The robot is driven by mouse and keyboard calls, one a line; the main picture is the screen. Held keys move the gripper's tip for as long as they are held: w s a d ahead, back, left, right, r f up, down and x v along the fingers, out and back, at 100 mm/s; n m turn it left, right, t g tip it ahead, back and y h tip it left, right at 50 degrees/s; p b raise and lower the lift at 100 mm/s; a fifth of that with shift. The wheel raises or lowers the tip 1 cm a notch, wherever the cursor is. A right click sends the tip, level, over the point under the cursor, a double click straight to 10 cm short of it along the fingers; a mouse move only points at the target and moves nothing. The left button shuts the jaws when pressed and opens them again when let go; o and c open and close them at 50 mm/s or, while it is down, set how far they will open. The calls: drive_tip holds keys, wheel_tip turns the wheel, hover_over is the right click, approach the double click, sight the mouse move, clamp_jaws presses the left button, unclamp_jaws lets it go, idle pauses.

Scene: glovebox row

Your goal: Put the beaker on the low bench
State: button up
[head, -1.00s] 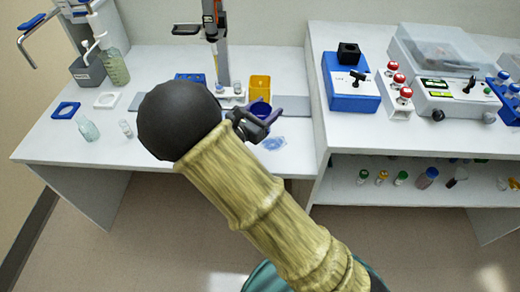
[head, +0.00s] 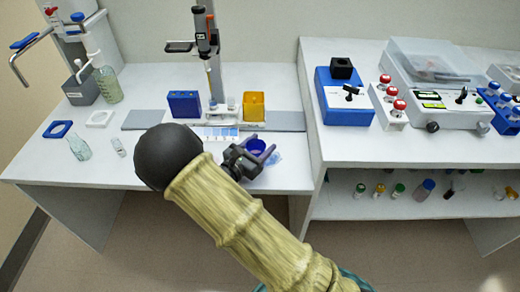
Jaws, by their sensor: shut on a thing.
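My gripper (head: 256,158) is shut on a small dark blue cup-shaped thing, which I take to be the beaker (head: 257,146). The beaker is over the front right of the low white bench (head: 215,180). I cannot tell whether it touches the bench top. A pale blue patch (head: 273,160) shows on the bench just beside it.
A yellow bin (head: 253,107), a dark blue box (head: 184,104) and a stand (head: 209,50) are behind. A clear flask (head: 79,148) and a small vial (head: 118,147) stand left. The higher bench (head: 340,150) with instruments adjoins on the right.

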drive_tip(key=shift+f, duration=0.75)
drive_tip(key=shift+f, duration=0.2)
drive_tip(key=o, duration=1)
drive_tip(key=shift+o, duration=0.2)
